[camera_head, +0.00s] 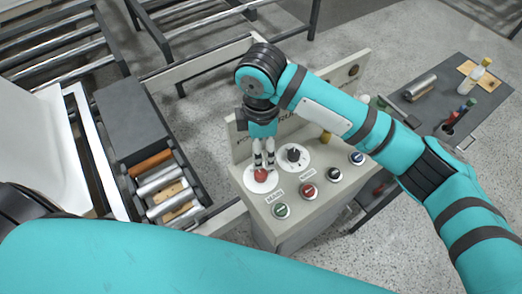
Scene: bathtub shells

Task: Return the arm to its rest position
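My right arm (405,150) is teal with black bands and reaches from the right edge over a pale control panel (320,185). My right gripper (263,165) points down just above a red button (261,176) on a round white plate at the panel's left. Its two fingers are close together, with no object seen between them. I cannot tell whether the tips touch the button. My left arm (170,262) crosses the bottom of the view, and its gripper is out of view.
The panel also carries a black knob (293,154), a green button (281,210), another red button (308,190) and a blue button (357,158). A dark tray (200,190) of rollers stands left. A dark table (450,75) with bottles is at right. Roller conveyors (50,45) lie behind.

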